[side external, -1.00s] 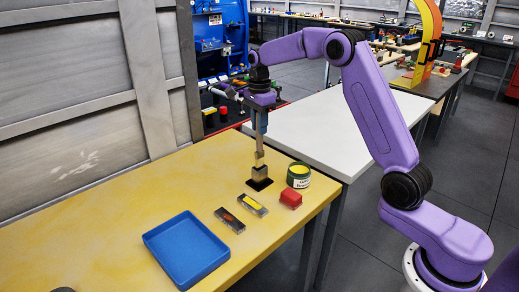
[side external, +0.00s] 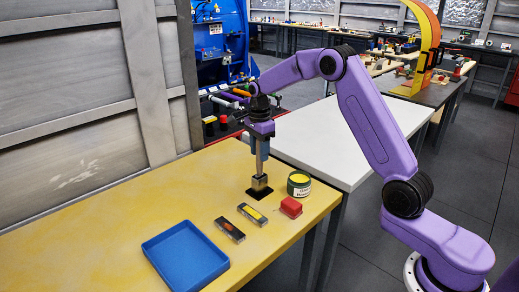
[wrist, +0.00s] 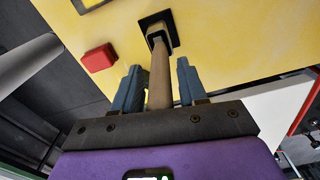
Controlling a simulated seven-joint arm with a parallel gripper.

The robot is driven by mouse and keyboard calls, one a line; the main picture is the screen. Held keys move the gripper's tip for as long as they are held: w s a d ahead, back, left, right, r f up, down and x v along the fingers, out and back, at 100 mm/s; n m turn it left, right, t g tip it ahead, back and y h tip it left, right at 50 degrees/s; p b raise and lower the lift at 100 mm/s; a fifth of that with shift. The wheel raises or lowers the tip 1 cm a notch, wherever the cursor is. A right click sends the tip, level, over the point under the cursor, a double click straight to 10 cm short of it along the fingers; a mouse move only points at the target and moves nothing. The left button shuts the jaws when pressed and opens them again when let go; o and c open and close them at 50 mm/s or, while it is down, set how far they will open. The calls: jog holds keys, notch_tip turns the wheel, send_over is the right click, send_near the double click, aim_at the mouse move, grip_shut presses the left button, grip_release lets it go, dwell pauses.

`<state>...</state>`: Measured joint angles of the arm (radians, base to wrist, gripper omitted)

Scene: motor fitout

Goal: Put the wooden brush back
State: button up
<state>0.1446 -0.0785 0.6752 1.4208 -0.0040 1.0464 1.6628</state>
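The wooden brush (wrist: 160,75) stands upright, its metal ferrule (side external: 260,182) low over a black square holder (side external: 255,194) on the yellow table. Its bristle end is hidden at the holder. In the wrist view, its handle runs up between the two blue-grey fingers of my gripper (wrist: 158,85), with a narrow yellow gap on each side. The fingers look open around the handle. In the side view, my gripper (side external: 262,146) points straight down above the holder.
A green tin (side external: 299,187) and a red block (side external: 291,207) stand right of the holder. Two small dark trays, one with a yellow piece (side external: 252,214) and one with an orange piece (side external: 229,229), lie in front. A blue tray (side external: 185,257) sits front left.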

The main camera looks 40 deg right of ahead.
jog(key=shift+r, duration=0.1)
notch_tip(320, 180, up, 12)
jog(key=shift+r, duration=0.1)
jog(key=s+a+f+n, duration=0.1)
jog(key=s+a+n, duration=1.3)
jog(key=s+n, duration=0.25)
jog(key=s+d+f+n, duration=0.2)
jog(key=s+n, duration=0.6)
jog(key=s, duration=0.4)
jog(key=s+d+f+n, duration=0.1)
jog(key=s+f+n, duration=0.3)
jog(key=s+n, duration=0.4)
jog(key=s, duration=0.5)
jog(key=shift+d+f, duration=0.2)
jog(key=shift+d, duration=0.15)
